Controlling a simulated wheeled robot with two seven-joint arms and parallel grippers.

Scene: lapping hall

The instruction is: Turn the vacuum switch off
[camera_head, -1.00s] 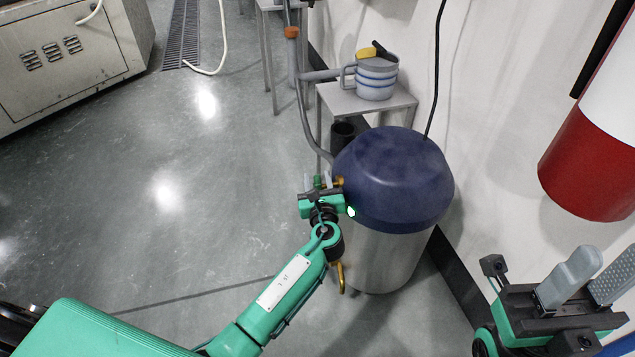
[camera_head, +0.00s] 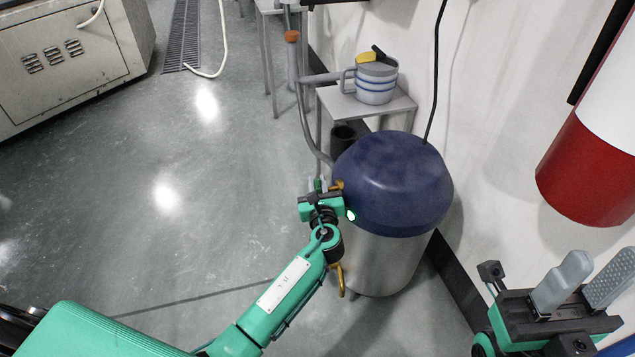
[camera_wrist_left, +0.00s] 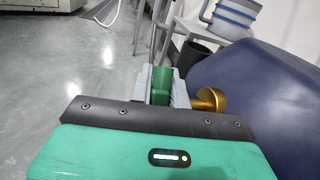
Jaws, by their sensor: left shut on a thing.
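The vacuum unit is a steel drum (camera_head: 375,265) with a dark blue domed lid (camera_head: 395,180); the lid also fills the right of the left wrist view (camera_wrist_left: 265,90). My left gripper (camera_head: 318,187) is at the drum's left side. In the left wrist view its grey fingers (camera_wrist_left: 163,88) are shut on a green piece (camera_wrist_left: 161,85), which I take to be the switch. A brass knob (camera_wrist_left: 210,99) is just right of the fingers. The fingers hide part of the green piece, and its on or off position cannot be told. My right gripper (camera_head: 582,290) is empty, its fingers apart.
A small grey table (camera_head: 350,102) with a blue-striped jug (camera_head: 376,82) stands behind the drum. A grey hose (camera_head: 308,130) runs down beside it. A red and white cylinder (camera_head: 590,165) is at the right. The floor (camera_head: 220,200) to the left is clear.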

